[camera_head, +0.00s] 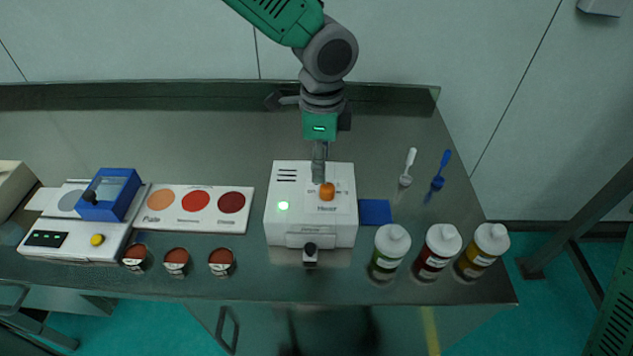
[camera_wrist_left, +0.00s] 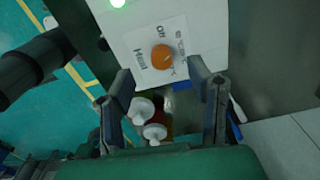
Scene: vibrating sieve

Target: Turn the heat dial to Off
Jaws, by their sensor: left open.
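The heat dial (camera_head: 327,191) is an orange round knob on the top face of a white box-shaped device (camera_head: 282,227). Labels are printed around it, too small to read surely in the head view. In the left wrist view the dial (camera_wrist_left: 162,57) lies just beyond and between the fingertips, with "Heat" legible beside it. My left gripper (camera_head: 319,178) reaches down over the device from behind. In the left wrist view its fingers (camera_wrist_left: 155,88) are spread apart, with nothing between them gripped. I cannot tell which setting the dial points to. My right gripper is not seen.
A green light (camera_head: 284,205) glows on the device, and a black knob (camera_head: 310,248) sticks out in front. Bottles (camera_head: 387,252) stand to the right, with two small scoops (camera_head: 406,170) behind. A colour chart (camera_head: 197,207), small jars (camera_head: 176,262) and a blue-framed unit (camera_head: 108,195) are left.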

